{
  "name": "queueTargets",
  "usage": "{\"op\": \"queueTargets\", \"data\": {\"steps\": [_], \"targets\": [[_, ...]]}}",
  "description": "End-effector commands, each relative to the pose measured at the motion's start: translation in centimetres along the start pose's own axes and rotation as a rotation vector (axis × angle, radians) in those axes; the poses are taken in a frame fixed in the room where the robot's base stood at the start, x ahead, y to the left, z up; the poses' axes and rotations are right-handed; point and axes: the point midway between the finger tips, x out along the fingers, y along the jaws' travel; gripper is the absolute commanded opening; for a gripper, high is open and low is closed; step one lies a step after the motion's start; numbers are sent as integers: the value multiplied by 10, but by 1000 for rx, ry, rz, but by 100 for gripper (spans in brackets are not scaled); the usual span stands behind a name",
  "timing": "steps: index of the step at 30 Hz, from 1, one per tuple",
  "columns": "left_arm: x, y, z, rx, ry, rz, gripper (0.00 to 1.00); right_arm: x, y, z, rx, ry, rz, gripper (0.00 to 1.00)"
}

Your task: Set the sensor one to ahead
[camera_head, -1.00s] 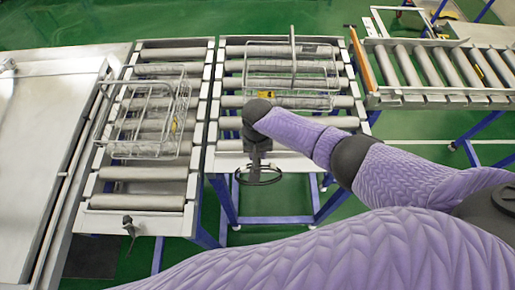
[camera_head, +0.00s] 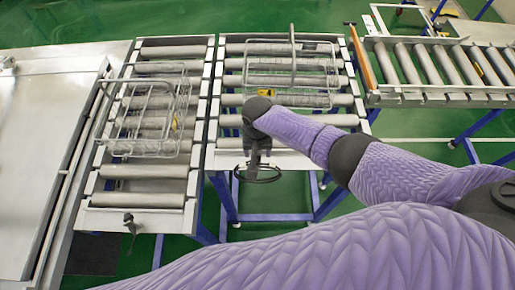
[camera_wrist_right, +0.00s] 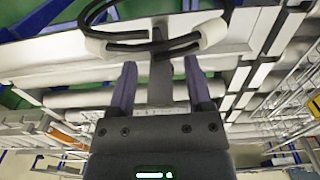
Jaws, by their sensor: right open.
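My right gripper (camera_head: 257,160) points down at the front edge of the middle roller conveyor. A thin black ring (camera_head: 258,180) shows just below it. In the right wrist view the two purple fingers of this gripper (camera_wrist_right: 160,85) stand apart. A grey upright bar (camera_wrist_right: 160,82) shows between them, and black curved pieces with white parts (camera_wrist_right: 215,35) lie beyond the tips. I cannot tell whether the fingers touch the bar. A small black device (camera_head: 129,220), perhaps a sensor, sits at the front of the left conveyor. No part is labelled sensor one. My left gripper is out of view.
Wire baskets lie on the left conveyor (camera_head: 145,173) and the middle conveyor (camera_head: 285,143); the middle basket (camera_head: 292,62) is behind my gripper. Another roller conveyor (camera_head: 435,98) stands at the right, a metal table (camera_head: 40,150) at the left. Green floor shows below the frames.

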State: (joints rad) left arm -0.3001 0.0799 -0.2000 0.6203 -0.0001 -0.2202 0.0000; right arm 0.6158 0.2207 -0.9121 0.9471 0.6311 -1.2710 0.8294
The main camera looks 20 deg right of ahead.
Motion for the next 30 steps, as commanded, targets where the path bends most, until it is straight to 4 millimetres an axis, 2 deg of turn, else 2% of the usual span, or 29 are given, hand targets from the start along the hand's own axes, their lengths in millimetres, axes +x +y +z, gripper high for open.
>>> {"op": "queueTargets", "data": {"steps": [5, 12, 18, 22, 30], "targets": [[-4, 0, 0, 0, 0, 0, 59, -8, 0, 0, -1, 0, -2, 65], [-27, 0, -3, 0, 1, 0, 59, -61, 0, 0, -1, 1, -3, 65], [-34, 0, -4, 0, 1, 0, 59, -94, 0, 0, -1, 1, -2, 65], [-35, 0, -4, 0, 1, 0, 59, -100, 0, 0, 0, 0, 0, 65], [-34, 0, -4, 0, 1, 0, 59, -99, 0, 0, 0, 0, 0, 65]]}}
